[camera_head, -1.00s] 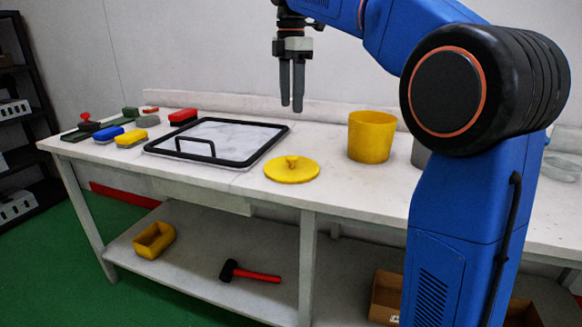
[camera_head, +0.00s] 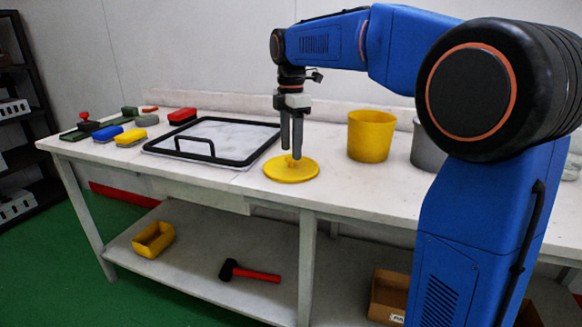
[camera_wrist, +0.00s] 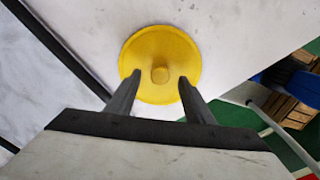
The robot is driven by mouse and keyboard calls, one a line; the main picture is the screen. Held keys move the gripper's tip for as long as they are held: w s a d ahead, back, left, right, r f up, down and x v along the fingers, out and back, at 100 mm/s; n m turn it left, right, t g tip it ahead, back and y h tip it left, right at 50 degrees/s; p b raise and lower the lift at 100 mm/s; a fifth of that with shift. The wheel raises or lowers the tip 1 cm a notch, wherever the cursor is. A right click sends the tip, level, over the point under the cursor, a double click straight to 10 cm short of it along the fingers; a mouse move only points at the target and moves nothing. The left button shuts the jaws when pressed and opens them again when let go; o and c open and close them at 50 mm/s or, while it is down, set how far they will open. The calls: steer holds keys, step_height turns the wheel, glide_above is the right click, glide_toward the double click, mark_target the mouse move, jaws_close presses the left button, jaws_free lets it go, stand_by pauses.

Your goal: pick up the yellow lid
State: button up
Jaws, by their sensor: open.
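The yellow lid (camera_head: 284,172) is a round flat disc with a small knob at its centre, lying on the white bench. It also shows in the wrist view (camera_wrist: 160,50), with the knob near the disc's middle. My gripper (camera_head: 292,155) points straight down over the lid, with its fingertips at about knob height. In the wrist view my gripper (camera_wrist: 159,78) is open, with one finger on each side of the knob and nothing held. The head view does not show whether a finger touches the lid.
A yellow bucket (camera_head: 371,137) and a grey container (camera_head: 428,147) stand right of the lid. A black-framed board with a handle (camera_head: 212,138) lies close on its left. Several brushes and blocks (camera_head: 130,137) are farther left. The bench's front edge (camera_head: 262,206) is near.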

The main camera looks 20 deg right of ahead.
steer(key=shift+f, duration=1)
jaws_close()
steer(key=shift+r, duration=0.1)
